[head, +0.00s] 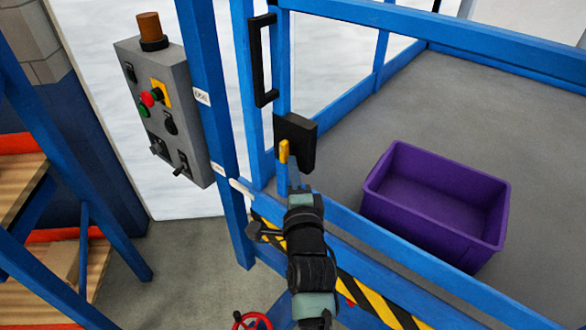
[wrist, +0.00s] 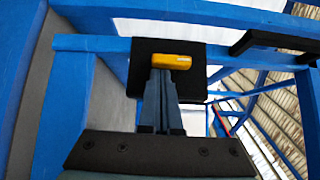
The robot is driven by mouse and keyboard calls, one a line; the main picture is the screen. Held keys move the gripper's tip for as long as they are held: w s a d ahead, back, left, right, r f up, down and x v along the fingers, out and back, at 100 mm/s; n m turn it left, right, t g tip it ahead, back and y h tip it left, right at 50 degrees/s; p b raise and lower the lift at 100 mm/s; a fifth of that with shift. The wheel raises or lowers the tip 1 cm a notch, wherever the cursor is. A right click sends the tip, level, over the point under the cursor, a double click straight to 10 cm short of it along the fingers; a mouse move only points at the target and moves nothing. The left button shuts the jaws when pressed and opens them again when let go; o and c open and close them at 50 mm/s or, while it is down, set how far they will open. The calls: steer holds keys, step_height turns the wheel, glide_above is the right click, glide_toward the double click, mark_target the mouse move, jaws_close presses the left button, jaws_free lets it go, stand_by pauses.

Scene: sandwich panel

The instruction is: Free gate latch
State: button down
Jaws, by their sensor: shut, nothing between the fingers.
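The gate latch is a black block (head: 302,140) on the blue gate frame, with a yellow lever (head: 284,151) standing upright on its left part in the head view. In the wrist view the black block (wrist: 143,58) fills the upper middle, and the yellow lever (wrist: 172,61) lies across it just beyond my fingertips. My gripper (head: 294,184) is just below the lever in the head view. Its fingers (wrist: 160,76) are together and empty. The fingertips look close to the lever's lower side; I cannot tell whether they touch it.
A black handle (head: 262,60) is on the gate above the latch. A grey control box (head: 165,112) with buttons hangs left of the blue post. A purple crate (head: 437,205) stands on the grey floor behind the gate. A striped yellow-black rail (head: 372,300) runs below.

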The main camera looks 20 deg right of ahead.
steer(key=shift+w+a+f+m+t+h+b, duration=0.15)
steer(key=shift+f+m+t+h+b, duration=0.5)
steer(key=shift+b, duration=1.8)
steer(key=w+a+f+m+g+h+b, duration=0.1)
steer(key=w+m+h+b, duration=0.1)
steer(key=m+h+b, duration=1.2)
steer(key=w+a+m+g+h+b, duration=0.15)
steer(key=m+b, duration=0.65)
steer(key=b, duration=1.3)
steer(key=d+f+b+v, duration=0.2)
steer(key=b+v, duration=0.1)
steer(key=v, duration=0.9)
steer(key=shift+f, duration=0.2)
steer(key=shift+s+r, duration=0.1)
